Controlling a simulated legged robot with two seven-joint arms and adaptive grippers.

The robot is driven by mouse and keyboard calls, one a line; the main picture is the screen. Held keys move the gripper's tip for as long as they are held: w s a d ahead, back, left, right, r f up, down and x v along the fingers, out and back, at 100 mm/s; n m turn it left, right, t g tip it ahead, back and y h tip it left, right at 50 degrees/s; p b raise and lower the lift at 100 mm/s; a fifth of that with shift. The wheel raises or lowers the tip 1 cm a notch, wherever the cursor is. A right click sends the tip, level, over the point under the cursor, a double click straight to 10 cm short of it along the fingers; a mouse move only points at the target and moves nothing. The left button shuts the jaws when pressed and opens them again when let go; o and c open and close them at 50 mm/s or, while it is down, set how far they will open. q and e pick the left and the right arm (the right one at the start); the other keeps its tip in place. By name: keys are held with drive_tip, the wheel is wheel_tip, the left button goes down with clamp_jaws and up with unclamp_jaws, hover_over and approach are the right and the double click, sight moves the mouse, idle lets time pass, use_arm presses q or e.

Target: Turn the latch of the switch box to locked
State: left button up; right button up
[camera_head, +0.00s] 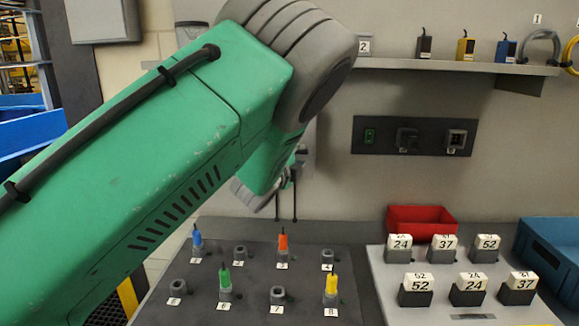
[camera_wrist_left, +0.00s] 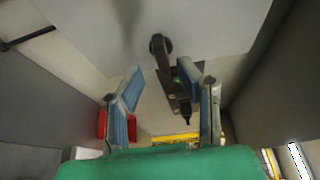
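My left arm crosses the head view from the left and hides most of its own gripper and what lies behind it. In the left wrist view my left gripper (camera_wrist_left: 172,82) is open, with two blue-padded fingers spread apart. A dark latch-like part (camera_wrist_left: 160,44) with a round end shows on a pale grey surface (camera_wrist_left: 225,30) beyond the fingertips. A dark plate and bar run down from it between the fingers, with no clear grip on it. I cannot tell whether this is the switch box latch or which way it is set. My right gripper is in neither view.
A dark board (camera_head: 255,262) with coloured plugs stands in front. A grey panel (camera_head: 385,285) with numbered blocks, a red bin (camera_head: 420,212) and a blue crate (camera_head: 548,245) are to the right. A wall socket strip (camera_head: 380,150) sits below a shelf (camera_head: 440,66).

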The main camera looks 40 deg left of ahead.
use_arm(q)
drive_tip(key=s+d, duration=0.1)
drive_tip(key=s, duration=0.8)
drive_tip(key=shift+d, duration=0.3)
drive_tip(key=shift+s+f, duration=0.1)
